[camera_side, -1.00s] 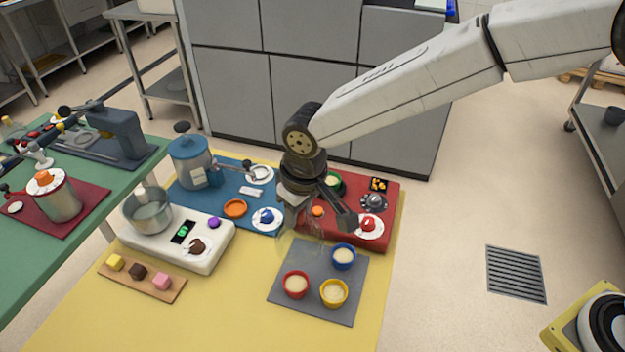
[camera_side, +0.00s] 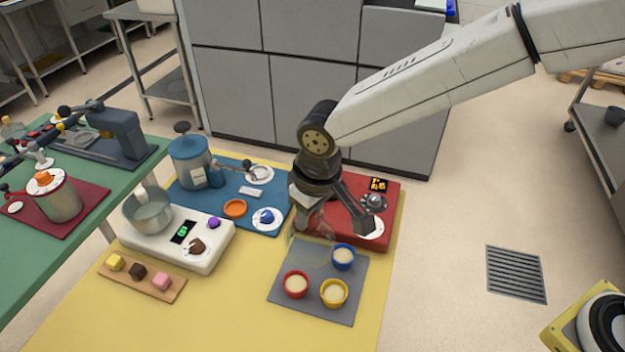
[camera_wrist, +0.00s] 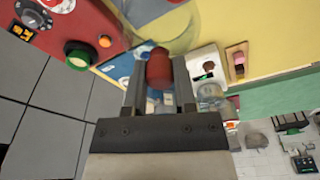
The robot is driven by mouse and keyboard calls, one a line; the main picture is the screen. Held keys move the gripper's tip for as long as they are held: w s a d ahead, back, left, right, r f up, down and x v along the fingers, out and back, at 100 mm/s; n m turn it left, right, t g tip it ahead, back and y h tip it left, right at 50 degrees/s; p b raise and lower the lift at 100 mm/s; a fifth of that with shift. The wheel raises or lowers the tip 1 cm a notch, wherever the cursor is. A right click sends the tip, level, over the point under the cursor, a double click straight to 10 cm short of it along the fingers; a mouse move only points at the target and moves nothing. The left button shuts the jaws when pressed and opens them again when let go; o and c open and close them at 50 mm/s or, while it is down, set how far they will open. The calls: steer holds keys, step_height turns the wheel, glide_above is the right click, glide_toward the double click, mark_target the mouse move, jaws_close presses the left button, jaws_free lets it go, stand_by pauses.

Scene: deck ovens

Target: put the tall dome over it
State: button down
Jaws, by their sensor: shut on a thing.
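My gripper (camera_side: 336,226) is shut on the red knob (camera_wrist: 158,68) of a clear dome. In the wrist view the knob sits between the fingers of my gripper (camera_wrist: 158,84), with the dome's clear wall (camera_wrist: 172,34) beyond it. In the side view the dome (camera_side: 311,250) is faint, over or just behind the back left of a grey mat (camera_side: 312,309). The mat carries a red cup (camera_side: 296,285), a yellow cup (camera_side: 334,293) and a blue cup (camera_side: 344,257), each with pale contents. I cannot tell the dome's exact height or whether it touches anything.
Behind the mat lie a red board (camera_side: 390,205) with dials and a blue board (camera_side: 215,213) with a canister (camera_side: 190,163). A white scale (camera_side: 205,250) with a metal pot (camera_side: 148,212) and a wooden board (camera_side: 140,282) stand left. The front yellow surface (camera_side: 225,320) is clear.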

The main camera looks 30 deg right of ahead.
steer(key=shift+w, duration=0.1)
steer(key=w+d+m, duration=0.4)
steer(key=w+d, duration=1.1)
steer(key=w, duration=0.4)
steer(key=shift+f+h, duration=0.3)
steer(key=shift+f, duration=0.05)
steer(key=shift+d+f, duration=0.1)
steer(key=shift+f, duration=0.1)
step_height(320, 180, down, 6)
steer(key=shift+f, duration=0.2)
stand_by(2.3)
jaws_free()
steer(key=shift+r, duration=0.1)
stand_by(0.3)
